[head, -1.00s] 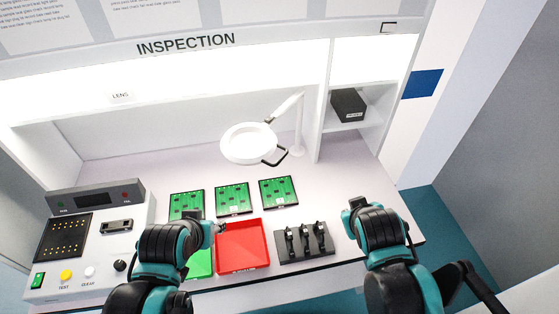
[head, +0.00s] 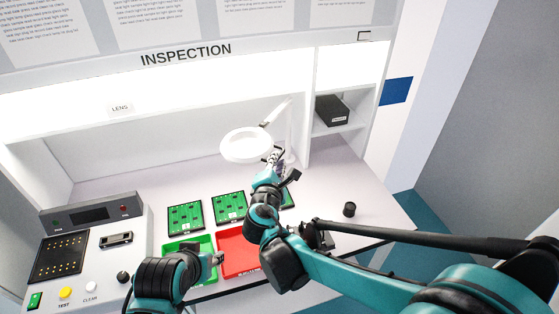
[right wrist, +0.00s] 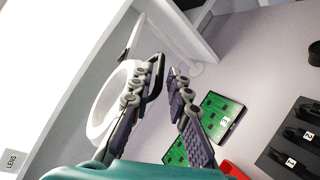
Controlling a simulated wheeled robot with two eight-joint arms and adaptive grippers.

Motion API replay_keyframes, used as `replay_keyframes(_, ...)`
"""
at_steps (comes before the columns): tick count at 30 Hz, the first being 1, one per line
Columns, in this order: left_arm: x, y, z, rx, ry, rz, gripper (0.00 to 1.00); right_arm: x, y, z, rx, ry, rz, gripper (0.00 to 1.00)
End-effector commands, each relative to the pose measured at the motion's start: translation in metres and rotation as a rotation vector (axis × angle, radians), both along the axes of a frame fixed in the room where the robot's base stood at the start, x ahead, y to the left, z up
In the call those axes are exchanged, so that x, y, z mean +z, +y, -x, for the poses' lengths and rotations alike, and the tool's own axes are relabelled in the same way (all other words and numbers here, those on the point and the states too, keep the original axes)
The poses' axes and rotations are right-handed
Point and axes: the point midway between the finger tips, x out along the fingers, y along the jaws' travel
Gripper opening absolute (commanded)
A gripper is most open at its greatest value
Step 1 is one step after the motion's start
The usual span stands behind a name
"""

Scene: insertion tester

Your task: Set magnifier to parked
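The magnifier (head: 246,145) is a white ring lens on a jointed white arm, raised above the back of the bench; its ring also shows in the right wrist view (right wrist: 103,108). A black curved handle (right wrist: 155,88) sits at the ring's side, close by the finger on the left. My right gripper (head: 279,158) is at the ring's right side, and its parted fingertips (right wrist: 167,68) show in the right wrist view. It grips nothing that I can see. My left gripper (head: 217,259) is low by the red tray; its finger gap is unclear.
Green circuit boards (head: 185,218), a green tray (head: 203,241) and a red tray (head: 238,250) lie in front. A black rack (right wrist: 290,140) is behind my right arm. A tester (head: 90,250) stands left, a small black knob (head: 349,209) right. A shelf holds a dark box (head: 332,110).

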Motion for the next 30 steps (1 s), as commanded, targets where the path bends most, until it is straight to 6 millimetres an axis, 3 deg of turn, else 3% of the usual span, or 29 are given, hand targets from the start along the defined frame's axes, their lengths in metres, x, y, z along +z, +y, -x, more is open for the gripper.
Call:
replay_keyframes(3,-0.007,0.000,0.000,0.000,0.000,0.000,0.40,-0.005,-0.003,-0.017,-0.002,0.001,-0.002,0.17)
replay_keyframes(9,-0.009,0.000,0.000,0.000,0.000,0.000,0.40,-0.007,-0.005,-0.030,-0.002,0.000,-0.003,0.17)
replay_keyframes(16,-0.009,0.000,0.000,0.000,0.000,0.000,0.40,-0.006,-0.005,-0.030,-0.001,0.000,-0.003,0.17)
replay_keyframes(18,-0.009,0.000,0.000,0.000,0.000,0.000,0.40,-0.006,-0.005,-0.030,-0.001,0.000,-0.003,0.01)
replay_keyframes(19,-0.009,0.000,0.000,0.000,0.000,0.000,0.40,-0.006,-0.005,-0.030,-0.001,0.000,-0.003,0.00)
replay_keyframes(30,-0.009,0.000,0.000,0.000,0.000,0.000,0.40,-0.007,-0.003,-0.030,-0.015,0.001,-0.003,0.00)
